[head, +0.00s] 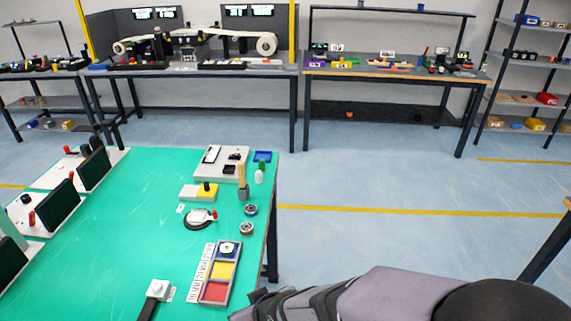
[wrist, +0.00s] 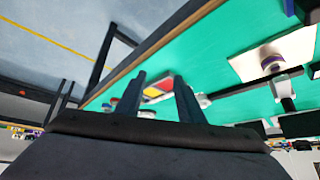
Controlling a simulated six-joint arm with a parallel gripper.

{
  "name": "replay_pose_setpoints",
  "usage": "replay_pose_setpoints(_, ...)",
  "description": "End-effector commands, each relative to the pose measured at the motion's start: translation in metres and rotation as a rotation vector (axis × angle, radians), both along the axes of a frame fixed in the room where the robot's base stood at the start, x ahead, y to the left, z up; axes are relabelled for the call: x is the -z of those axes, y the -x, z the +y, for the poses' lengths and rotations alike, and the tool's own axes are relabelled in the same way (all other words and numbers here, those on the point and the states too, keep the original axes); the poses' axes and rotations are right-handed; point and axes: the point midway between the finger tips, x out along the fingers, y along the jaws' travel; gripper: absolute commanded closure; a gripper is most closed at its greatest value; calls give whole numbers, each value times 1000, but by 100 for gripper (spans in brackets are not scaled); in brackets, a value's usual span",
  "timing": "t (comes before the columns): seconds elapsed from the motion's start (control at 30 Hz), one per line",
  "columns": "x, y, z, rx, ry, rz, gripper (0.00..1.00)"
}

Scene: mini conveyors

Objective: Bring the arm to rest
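My gripper (wrist: 159,75) shows in the wrist view with its two dark fingers apart and nothing held between them. In the head view my arm reaches in from the lower right, and the gripper end (head: 262,304) is near the front right edge of the green table (head: 130,235). The fingers themselves are hard to make out there. In the wrist view the green table (wrist: 222,72) lies beyond the fingers, tilted in the picture, with a red and yellow tray (wrist: 160,90) seen between them.
A three-part tray (head: 214,293) with red, yellow and blue sections stands close to the gripper. A white button block (head: 157,289) is left of it. Two small round parts (head: 247,229) lie near the table's right edge. Open floor (head: 400,240) lies to the right.

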Motion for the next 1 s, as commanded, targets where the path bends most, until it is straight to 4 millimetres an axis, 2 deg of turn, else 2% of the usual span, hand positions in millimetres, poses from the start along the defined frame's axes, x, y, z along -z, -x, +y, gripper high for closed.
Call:
replay_pose_setpoints(0.03,-7,-8,-31,70,32,45,65)
replay_pose_setpoints(0.2,-13,-4,-123,266,130,219,65)
replay_pose_setpoints(0.3,-19,10,-171,374,174,320,65)
replay_pose_setpoints(0.43,-28,33,-216,489,213,435,65)
replay_pose_setpoints(0.53,-34,49,-238,553,231,500,65)
replay_pose_setpoints(0.67,-38,62,-254,599,244,552,65)
replay_pose_setpoints(1.0,-38,67,-258,613,248,569,65)
